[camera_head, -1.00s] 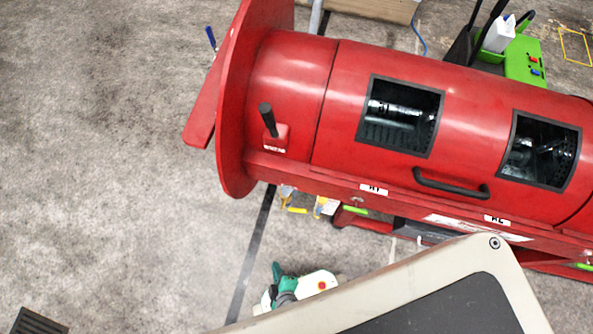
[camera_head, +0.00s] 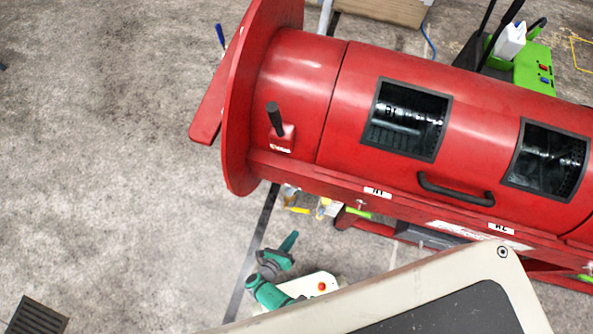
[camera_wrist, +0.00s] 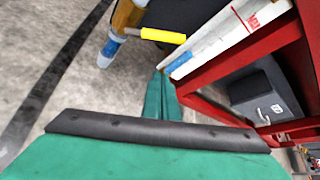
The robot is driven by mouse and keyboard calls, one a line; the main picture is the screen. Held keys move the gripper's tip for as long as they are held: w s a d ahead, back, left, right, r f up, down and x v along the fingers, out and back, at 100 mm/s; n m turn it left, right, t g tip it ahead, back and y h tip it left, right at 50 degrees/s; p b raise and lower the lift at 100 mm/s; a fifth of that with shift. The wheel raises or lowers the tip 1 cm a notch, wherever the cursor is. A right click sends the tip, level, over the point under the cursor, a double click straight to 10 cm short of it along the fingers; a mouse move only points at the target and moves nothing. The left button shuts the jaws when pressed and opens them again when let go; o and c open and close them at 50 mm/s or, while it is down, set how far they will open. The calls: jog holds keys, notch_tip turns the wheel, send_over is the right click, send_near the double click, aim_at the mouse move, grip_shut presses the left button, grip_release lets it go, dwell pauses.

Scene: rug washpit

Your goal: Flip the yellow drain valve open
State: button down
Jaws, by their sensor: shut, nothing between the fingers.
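The yellow drain valve lever (camera_head: 297,210) shows under the left end of the red drum. In the wrist view the lever (camera_wrist: 163,36) lies roughly level, pointing right from an orange-yellow pipe (camera_wrist: 128,16) with a blue collar. My gripper (camera_head: 291,238) is teal, below the lever in the head view and apart from it. In the wrist view my gripper (camera_wrist: 165,88) has its fingers together, empty, with the tips just below the lever in the picture. The joint between lever and pipe is small and hard to make out.
The red frame (camera_wrist: 200,98) and a dark box (camera_wrist: 265,95) stand further right. The red drum (camera_head: 290,80) is above. Open floor (camera_head: 120,180) lies left.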

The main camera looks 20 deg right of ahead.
aim_at(297, 209)
jog(key=x, duration=1)
jog(key=shift+w+a+r, duration=0.25)
jog(key=shift+r, duration=0.35)
jog(key=shift+w+a+r, duration=0.2)
jog(key=shift+w+r, duration=0.05)
jog(key=shift+r, duration=0.35)
jog(key=shift+w+a+r, duration=0.2)
jog(key=shift+a+r, duration=0.05)
jog(key=shift+r, duration=0.35)
